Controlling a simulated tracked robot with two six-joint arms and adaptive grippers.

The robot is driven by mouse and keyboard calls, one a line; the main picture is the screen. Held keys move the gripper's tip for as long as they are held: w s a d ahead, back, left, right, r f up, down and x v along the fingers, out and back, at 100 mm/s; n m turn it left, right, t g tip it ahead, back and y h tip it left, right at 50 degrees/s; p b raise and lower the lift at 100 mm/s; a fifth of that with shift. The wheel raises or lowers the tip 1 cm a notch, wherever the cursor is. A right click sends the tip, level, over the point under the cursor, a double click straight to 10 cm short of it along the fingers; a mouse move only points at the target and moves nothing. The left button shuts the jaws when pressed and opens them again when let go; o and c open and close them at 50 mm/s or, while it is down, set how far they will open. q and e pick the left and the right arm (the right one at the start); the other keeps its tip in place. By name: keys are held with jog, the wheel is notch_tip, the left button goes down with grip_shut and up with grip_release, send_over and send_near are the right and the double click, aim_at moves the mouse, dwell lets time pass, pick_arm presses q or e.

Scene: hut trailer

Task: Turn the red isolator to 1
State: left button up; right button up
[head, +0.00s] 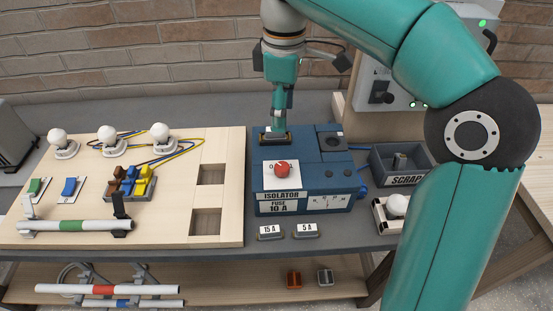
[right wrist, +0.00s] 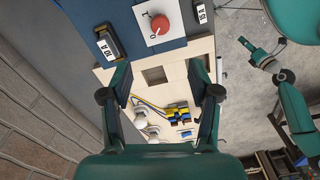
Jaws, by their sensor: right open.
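The red isolator (head: 283,168) is a round red knob on a white plate on top of the blue fuse box (head: 320,182). It also shows near the top of the right wrist view (right wrist: 160,24), with the marks 0 and 1 beside it. I cannot tell which mark it points to. My right gripper (head: 278,129) points down behind the knob, over the dark 10 A fuse (head: 274,137), apart from the knob. In the right wrist view its two fingers (right wrist: 160,82) are spread and empty. My left gripper (right wrist: 253,48) seems to show small at the upper right there, its jaws unclear.
A wooden board (head: 120,225) with bulbs, switches and coloured wires lies to the left. Fuses marked 15 A (head: 269,232) and 5 A (head: 306,231) lie in front of the box. A scrap tray (head: 408,180) is at the right. My right arm crosses the right side.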

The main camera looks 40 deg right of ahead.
aim_at(281, 165)
notch_tip(281, 165, down, 15)
jog(key=shift+f+b, duration=0.1)
jog(key=shift+b, duration=0.45)
jog(key=shift+w, duration=0.1)
